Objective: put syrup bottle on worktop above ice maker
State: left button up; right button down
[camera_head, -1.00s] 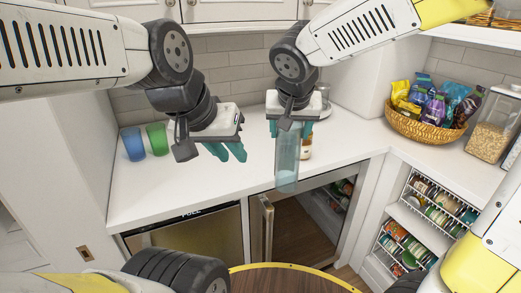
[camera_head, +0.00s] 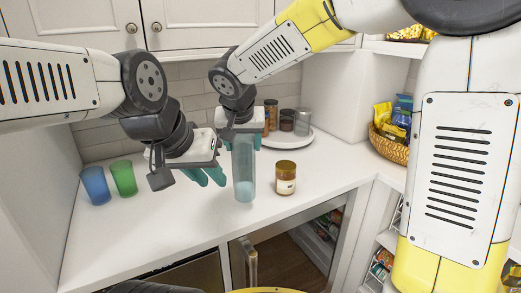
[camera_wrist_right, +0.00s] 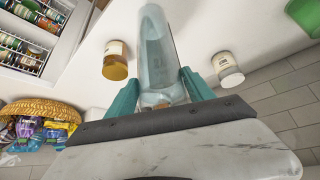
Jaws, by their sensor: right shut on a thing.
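The syrup bottle, a tall translucent pale-blue bottle (camera_head: 244,172), is upright in my right gripper (camera_head: 241,138). In the right wrist view the bottle (camera_wrist_right: 158,45) is between the two teal fingers (camera_wrist_right: 163,92). Its base shows against the white worktop (camera_head: 150,215); I cannot tell whether it touches. My left gripper (camera_head: 205,177) is empty, with its teal fingers apart, over the worktop left of the bottle. The steel front that I take for the ice maker (camera_head: 192,276) is below the worktop's front edge, mostly out of view.
An amber-lidded jar (camera_head: 286,178) stands close right of the bottle. The right wrist view shows another pale jar (camera_wrist_right: 228,70). Blue (camera_head: 95,185) and green (camera_head: 124,178) cups stand left. A round tray (camera_head: 303,138) holds jars behind. The front-left worktop is clear.

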jog(key=w+a+f, duration=0.4)
jog(key=a, duration=0.2)
jog(key=shift+w, duration=0.25)
dwell(0.3)
jog(key=shift+c, duration=1.9)
grip_release()
jog(key=shift+s+f, duration=0.1)
jog(key=shift+f, duration=0.1)
